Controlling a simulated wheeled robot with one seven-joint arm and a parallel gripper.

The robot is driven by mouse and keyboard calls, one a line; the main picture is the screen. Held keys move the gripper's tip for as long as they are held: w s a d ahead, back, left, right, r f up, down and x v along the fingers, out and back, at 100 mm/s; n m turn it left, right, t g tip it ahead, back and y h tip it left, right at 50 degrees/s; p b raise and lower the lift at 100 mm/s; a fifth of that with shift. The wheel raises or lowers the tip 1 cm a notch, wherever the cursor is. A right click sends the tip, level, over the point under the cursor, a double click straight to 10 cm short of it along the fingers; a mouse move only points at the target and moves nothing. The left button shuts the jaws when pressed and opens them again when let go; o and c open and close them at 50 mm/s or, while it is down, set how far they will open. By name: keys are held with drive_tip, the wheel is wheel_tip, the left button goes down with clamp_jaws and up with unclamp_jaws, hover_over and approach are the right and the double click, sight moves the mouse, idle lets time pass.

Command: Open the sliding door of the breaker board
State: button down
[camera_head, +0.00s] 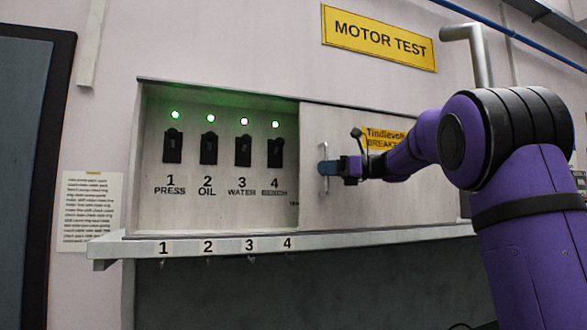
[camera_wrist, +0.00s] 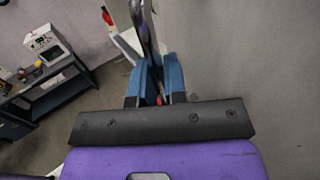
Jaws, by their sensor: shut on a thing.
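The breaker board (camera_head: 215,218) is a pale wall cabinet with its left part exposed. The sliding door (camera_head: 322,205) covers the right part, and its left edge stands just right of breaker 4. The door's vertical handle (camera_head: 324,180) is near that left edge. My gripper (camera_head: 333,168) is at the handle and shut on it. In the wrist view my blue fingers (camera_wrist: 157,80) close around the grey handle bar (camera_wrist: 143,30). Breakers PRESS (camera_head: 173,146), OIL (camera_head: 209,148), WATER (camera_head: 243,151) and BENCH (camera_head: 275,153) show, each under a lit green lamp. My forearm hides part of the door and its yellow label (camera_head: 384,137).
A numbered ledge (camera_head: 215,246) with small hooks juts out below the board. A paper notice (camera_head: 90,210) hangs left of it, near a dark door frame (camera_head: 35,150). A MOTOR TEST sign (camera_head: 378,38) is above. A bench with equipment (camera_wrist: 50,85) shows in the wrist view.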

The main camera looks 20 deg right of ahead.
drive_tip(key=d, duration=0.7)
drive_tip(key=shift+s, duration=0.15)
drive_tip(key=c, duration=1.2)
unclamp_jaws()
drive_tip(key=v, duration=1)
drive_tip(key=shift+s+d, duration=0.15)
drive_tip(key=shift+d, duration=0.25)
